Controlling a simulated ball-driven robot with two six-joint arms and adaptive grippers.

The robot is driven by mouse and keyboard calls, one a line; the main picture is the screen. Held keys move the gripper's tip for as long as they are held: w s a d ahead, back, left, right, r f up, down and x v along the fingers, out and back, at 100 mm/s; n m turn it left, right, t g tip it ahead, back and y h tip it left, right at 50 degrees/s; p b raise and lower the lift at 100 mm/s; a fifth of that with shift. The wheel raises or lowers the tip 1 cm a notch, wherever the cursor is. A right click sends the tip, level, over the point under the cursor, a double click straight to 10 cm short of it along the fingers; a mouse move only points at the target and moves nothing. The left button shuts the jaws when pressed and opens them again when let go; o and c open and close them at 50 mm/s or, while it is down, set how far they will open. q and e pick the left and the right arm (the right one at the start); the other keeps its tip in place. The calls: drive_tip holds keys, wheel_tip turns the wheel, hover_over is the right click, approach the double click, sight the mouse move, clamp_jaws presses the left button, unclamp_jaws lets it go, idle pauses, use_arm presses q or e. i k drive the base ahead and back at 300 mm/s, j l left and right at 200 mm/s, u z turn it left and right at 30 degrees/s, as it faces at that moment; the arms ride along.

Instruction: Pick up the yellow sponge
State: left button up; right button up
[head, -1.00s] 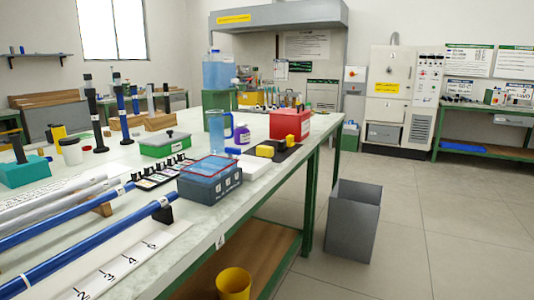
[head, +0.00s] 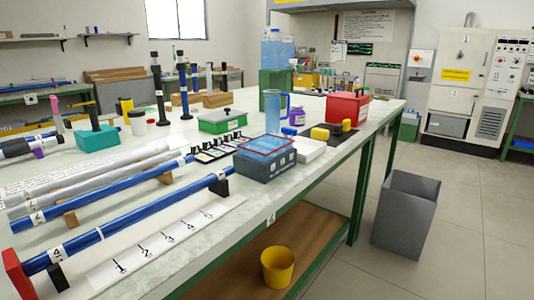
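A small yellow block that looks like the sponge (head: 320,133) lies on a dark mat (head: 343,139) near the right edge of the workbench. Another small yellow piece (head: 337,130) sits just behind it, beside a dark item, too small to make out. A white block (head: 309,149) lies in front of the mat. Neither of my grippers shows in the head view.
A blue lidded box (head: 265,160) stands in front of the white block, a blue pitcher (head: 272,112) behind it. A red box (head: 348,107) stands behind the mat. A grey bin (head: 405,215) and a yellow bucket (head: 278,267) are at right and below. Long blue rods (head: 140,222) lie at left.

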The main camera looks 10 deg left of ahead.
sight(316, 134)
drive_tip(key=u, duration=0.3)
drive_tip(key=i+l+u, duration=0.25)
drive_tip(key=u, duration=0.2)
drive_tip(key=i+l+u, duration=0.5)
drive_tip(key=k+j, duration=0.05)
drive_tip(key=k, duration=0.05)
